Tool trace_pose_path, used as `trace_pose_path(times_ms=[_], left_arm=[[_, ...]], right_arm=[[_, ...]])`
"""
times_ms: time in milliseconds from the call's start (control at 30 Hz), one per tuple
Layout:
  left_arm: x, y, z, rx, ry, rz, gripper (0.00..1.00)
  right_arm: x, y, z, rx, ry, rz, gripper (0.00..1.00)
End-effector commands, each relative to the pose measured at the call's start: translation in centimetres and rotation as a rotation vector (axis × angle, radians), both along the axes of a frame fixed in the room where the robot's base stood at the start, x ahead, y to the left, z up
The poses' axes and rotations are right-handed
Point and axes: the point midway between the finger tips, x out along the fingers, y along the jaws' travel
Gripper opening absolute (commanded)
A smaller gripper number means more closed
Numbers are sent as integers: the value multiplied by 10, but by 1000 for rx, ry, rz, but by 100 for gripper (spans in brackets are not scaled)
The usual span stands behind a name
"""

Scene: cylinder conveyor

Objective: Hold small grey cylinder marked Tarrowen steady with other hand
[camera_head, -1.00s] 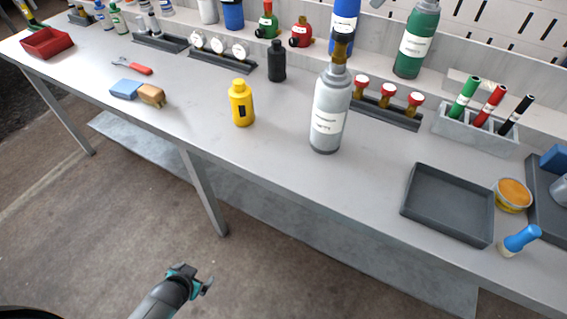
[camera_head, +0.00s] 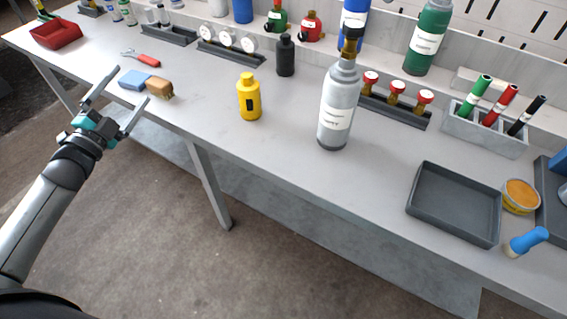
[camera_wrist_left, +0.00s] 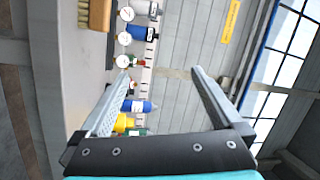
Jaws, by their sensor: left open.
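The small grey cylinder (camera_head: 338,106) stands upright on the bench right of the middle in the head view. It has a brass valve on top and a white label whose print is too small to read. My left gripper (camera_head: 124,86) is open and empty at the bench's front edge, far to the left of the cylinder. In the left wrist view my left gripper (camera_wrist_left: 152,88) shows two spread fingers with nothing between them. My right gripper is not in view.
A yellow bottle (camera_head: 249,97) and a black bottle (camera_head: 286,56) stand left of the cylinder. A dark tray (camera_head: 454,204) is at right. Bench front is clear between yellow bottle and cylinder.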

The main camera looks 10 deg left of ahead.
Motion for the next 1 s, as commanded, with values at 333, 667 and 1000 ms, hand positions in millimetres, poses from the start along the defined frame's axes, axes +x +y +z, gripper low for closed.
trace_pose_path(times_ms=[333, 667, 1000], left_arm=[[-5, -148, -63, 730, -26, -150, 100], [-28, -282, -82, 1390, -268, -229, 100], [-49, -356, -86, 1781, -452, -198, 100]], right_arm=[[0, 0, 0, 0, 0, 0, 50], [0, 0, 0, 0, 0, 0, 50], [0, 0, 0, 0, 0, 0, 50]])
